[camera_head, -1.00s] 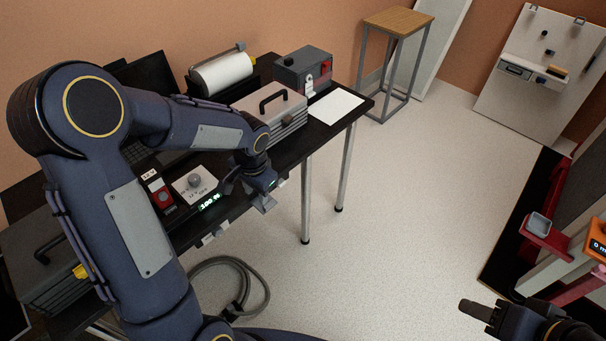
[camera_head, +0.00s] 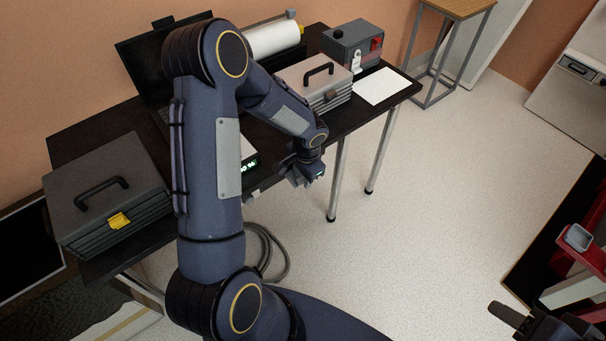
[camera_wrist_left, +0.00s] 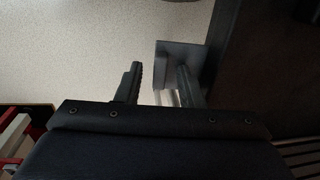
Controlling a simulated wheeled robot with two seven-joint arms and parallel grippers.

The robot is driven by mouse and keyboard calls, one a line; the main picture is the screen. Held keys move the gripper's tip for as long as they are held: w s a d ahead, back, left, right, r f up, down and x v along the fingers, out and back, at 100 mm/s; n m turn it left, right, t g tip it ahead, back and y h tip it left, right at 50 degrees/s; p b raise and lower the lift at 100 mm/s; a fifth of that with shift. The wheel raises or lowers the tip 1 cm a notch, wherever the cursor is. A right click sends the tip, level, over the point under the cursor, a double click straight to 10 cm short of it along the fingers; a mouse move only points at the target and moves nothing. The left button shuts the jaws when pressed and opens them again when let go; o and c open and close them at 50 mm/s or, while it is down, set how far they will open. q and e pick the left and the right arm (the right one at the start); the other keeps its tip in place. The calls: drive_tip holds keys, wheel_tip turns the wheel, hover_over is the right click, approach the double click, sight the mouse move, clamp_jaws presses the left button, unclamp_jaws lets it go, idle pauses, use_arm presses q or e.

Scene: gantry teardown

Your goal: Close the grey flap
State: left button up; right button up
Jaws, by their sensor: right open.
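A small square grey plate (camera_wrist_left: 180,62), which looks like the grey flap, juts out from the dark table's edge in the left wrist view. In the head view it is hard to make out beside my left gripper. My left gripper (camera_head: 301,178) is at the table's front edge, below the light grey case. In the left wrist view its two fingers (camera_wrist_left: 158,78) are apart, with nothing held between them. The right-hand finger overlaps the plate; I cannot tell whether they touch. My right gripper (camera_head: 512,318) is at the lower right, partly cut off, open and away from the table.
The black table (camera_head: 95,128) carries a dark grey toolbox (camera_head: 100,190), a light grey case (camera_head: 300,82), a white roll (camera_head: 272,38), a grey box (camera_head: 352,45) and white paper (camera_head: 381,86). A cable (camera_head: 275,262) lies on the floor.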

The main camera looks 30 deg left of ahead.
use_arm(q)
clamp_jaws()
wheel_tip(320, 180, down, 8)
drive_tip(key=a+t+y+b, duration=0.2)
drive_tip(key=t+y+b, duration=0.4)
drive_tip(key=b, duration=3.2)
drive_tip(key=y, duration=0.9)
drive_tip(key=shift+w+f, duration=0.2)
drive_tip(key=shift+w, duration=0.2)
unclamp_jaws()
